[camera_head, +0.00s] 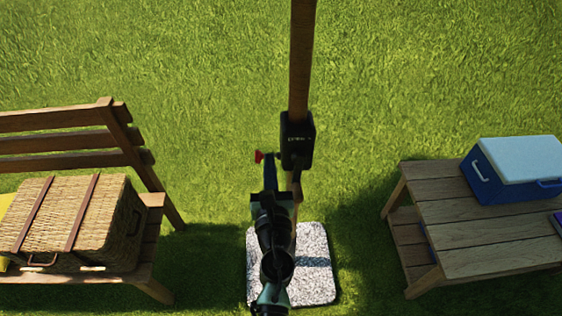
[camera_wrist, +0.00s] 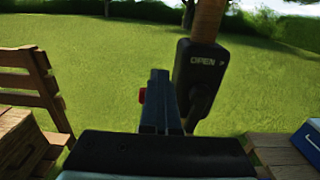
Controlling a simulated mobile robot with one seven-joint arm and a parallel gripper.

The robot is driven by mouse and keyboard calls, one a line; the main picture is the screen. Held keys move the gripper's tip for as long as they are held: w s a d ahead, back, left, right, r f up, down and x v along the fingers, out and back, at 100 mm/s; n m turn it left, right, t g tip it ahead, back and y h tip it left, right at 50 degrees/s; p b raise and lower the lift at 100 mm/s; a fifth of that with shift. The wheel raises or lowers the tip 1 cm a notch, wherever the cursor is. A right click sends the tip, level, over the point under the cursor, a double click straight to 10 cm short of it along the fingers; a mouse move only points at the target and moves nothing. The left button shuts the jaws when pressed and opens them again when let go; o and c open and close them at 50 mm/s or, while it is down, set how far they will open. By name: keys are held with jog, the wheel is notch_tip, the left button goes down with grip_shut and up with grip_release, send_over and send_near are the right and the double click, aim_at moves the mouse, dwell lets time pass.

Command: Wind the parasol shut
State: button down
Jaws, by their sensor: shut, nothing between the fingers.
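The wooden parasol pole (camera_head: 302,60) rises upright out of the top of the head view. A black crank housing (camera_head: 297,140) is fixed around it. In the wrist view the housing (camera_wrist: 201,68) shows the word OPEN and an arrow, with a dark crank part (camera_wrist: 199,103) below. A small red knob (camera_head: 258,156) shows just left of my gripper (camera_head: 270,165); it also shows in the wrist view (camera_wrist: 142,95). I cannot tell whether the knob touches the fingers. My gripper is shut and empty, in front and left of the housing. The canopy is out of view.
A speckled stone base (camera_head: 315,265) stands on the grass under the pole. A wooden bench (camera_head: 60,140) with a wicker basket (camera_head: 75,222) is at the left. A slatted table (camera_head: 480,235) with a blue cooler (camera_head: 512,170) is at the right.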

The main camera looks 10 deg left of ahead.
aim_at(301, 201)
notch_tip(301, 201, down, 9)
jog(key=b, duration=0.8)
jog(key=d+f+b, duration=0.1)
jog(key=d, duration=0.1)
jog(key=w+d+f+b, duration=0.1)
jog(key=d+b, duration=0.1)
jog(key=w+d+f+b, duration=0.1)
jog(key=d+f, duration=0.1)
jog(key=d, duration=0.1)
jog(key=shift+w, duration=0.1)
jog(key=shift+c, duration=2)
grip_release()
jog(key=shift+r, duration=0.1)
jog(key=v, duration=1)
jog(key=shift+p, duration=0.45)
jog(key=shift+a, duration=0.1)
